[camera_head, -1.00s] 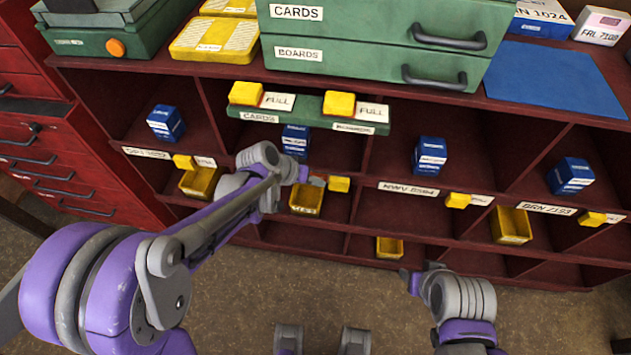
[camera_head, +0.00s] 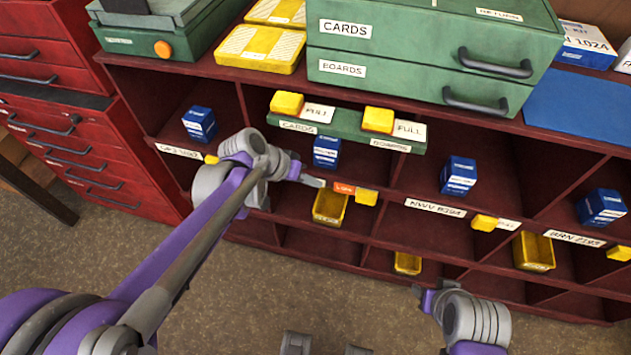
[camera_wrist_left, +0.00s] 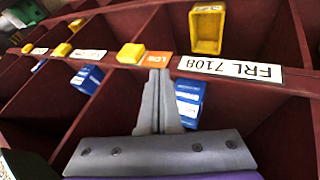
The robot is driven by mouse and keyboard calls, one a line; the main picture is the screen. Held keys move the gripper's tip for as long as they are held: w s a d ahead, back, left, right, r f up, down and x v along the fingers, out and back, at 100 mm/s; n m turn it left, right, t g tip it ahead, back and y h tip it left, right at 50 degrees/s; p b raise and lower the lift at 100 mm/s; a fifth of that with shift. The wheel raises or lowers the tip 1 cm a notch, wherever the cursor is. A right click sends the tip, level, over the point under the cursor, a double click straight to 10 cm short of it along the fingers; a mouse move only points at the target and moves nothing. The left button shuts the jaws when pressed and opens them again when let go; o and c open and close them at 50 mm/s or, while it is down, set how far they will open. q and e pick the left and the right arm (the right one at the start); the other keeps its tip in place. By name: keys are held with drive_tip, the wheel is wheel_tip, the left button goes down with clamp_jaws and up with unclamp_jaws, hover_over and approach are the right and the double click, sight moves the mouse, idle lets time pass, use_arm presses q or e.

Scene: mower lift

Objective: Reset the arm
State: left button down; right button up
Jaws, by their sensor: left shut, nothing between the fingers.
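My left gripper (camera_head: 318,182) reaches in from the left to the shelf front, its fingers together and empty. In the left wrist view its shut fingers (camera_wrist_left: 158,75) point at the shelf edge, just below an orange label reading LOW (camera_wrist_left: 159,60). That orange label (camera_head: 344,188) also shows in the head view, to the right of the fingertips, with a yellow slider block (camera_head: 366,197) beside it. Whether the fingertips touch the shelf edge I cannot tell. My right gripper (camera_head: 425,293) is low at the right, in front of the shelf; its fingers are too unclear to read.
The red shelf (camera_head: 285,205) holds blue boxes (camera_head: 458,176) and yellow bins (camera_head: 330,207). A green ledge (camera_head: 340,133) with two yellow blocks juts out above the left gripper. A red drawer cabinet (camera_head: 75,135) stands left. The floor (camera_head: 250,295) in front is open.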

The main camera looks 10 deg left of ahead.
idle(0.4)
use_arm(q)
drive_tip(key=s+a+r+y+p, duration=0.2)
drive_tip(key=s+a+y+p, duration=0.1)
drive_tip(key=s, duration=0.6)
drive_tip(key=s+a+r+n+t+y+p, duration=0.1)
drive_tip(key=s+a+r+y+p, duration=0.1)
drive_tip(key=s, duration=0.7)
drive_tip(key=shift+a+r+n+y+p, duration=0.15)
drive_tip(key=shift+a+n+y+p, duration=0.2)
drive_tip(key=shift+a+y, duration=0.2)
